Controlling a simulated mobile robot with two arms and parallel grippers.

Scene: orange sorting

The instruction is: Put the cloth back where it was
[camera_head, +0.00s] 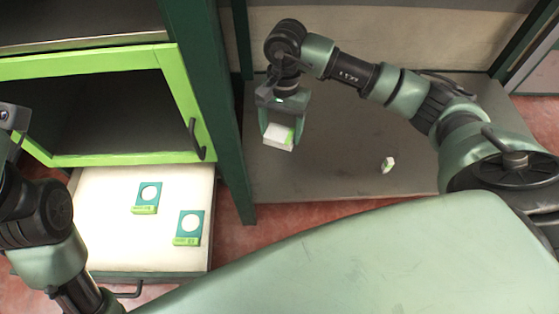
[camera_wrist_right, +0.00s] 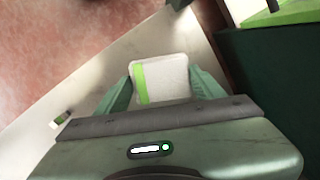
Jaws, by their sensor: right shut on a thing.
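My right gripper (camera_head: 279,137) is shut on a small white, folded block-like thing with a green stripe, which I take to be the cloth (camera_head: 277,134). It hangs above the low grey shelf board (camera_head: 310,182), near its left end by the dark green post. In the right wrist view the cloth (camera_wrist_right: 167,76) sits between the two green fingers of the right gripper (camera_wrist_right: 160,85). My left arm shows at the left edge of the head view, but its gripper cannot be made out.
A small white and green item (camera_head: 388,164) lies on the shelf board's right part. A dark green post (camera_head: 205,85) separates drawer and shelf.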

